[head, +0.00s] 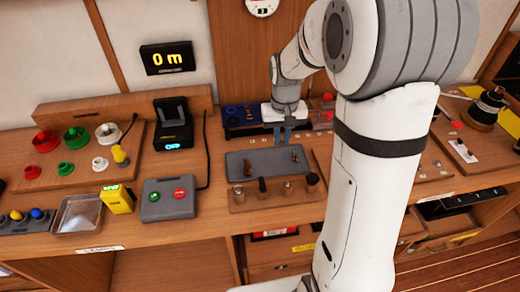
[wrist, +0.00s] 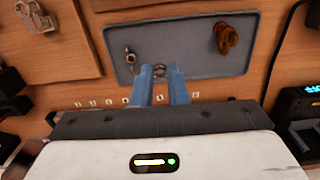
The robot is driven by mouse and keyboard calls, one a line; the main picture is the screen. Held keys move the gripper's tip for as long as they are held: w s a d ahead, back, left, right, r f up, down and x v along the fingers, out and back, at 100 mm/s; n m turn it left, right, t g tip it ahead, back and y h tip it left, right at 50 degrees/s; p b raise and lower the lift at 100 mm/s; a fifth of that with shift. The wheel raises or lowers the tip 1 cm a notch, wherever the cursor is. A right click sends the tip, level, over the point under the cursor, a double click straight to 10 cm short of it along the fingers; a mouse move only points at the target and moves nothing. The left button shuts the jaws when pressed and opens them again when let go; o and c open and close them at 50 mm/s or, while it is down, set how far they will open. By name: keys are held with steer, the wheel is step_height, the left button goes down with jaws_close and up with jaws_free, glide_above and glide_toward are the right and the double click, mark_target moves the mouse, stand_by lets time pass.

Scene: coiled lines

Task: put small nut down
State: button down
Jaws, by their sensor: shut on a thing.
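In the wrist view my gripper (wrist: 161,74) is shut on the small nut (wrist: 160,70), a small dark metal ring between the fingertips, over the near edge of the tray (wrist: 185,52). I cannot tell whether the nut touches the tray. The nut is too small to make out in the head view.
In the wrist view, a small metal fitting (wrist: 130,56) and a brown piece (wrist: 227,38) lie in the tray, either side of the nut. A wooden block with several pegs (head: 275,197) stands in front of the tray. Bare tray floor lies between the two pieces.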

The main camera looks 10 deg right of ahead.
glide_above(279, 166)
step_height(279, 166, down, 6)
steer(key=shift+p, duration=0.3)
steer(key=shift+f, duration=1.9)
steer(key=shift+s, duration=0.1)
steer(key=shift+f, duration=0.15)
steer(key=c, duration=1.4)
jaws_free()
steer(key=shift+c, duration=0.2)
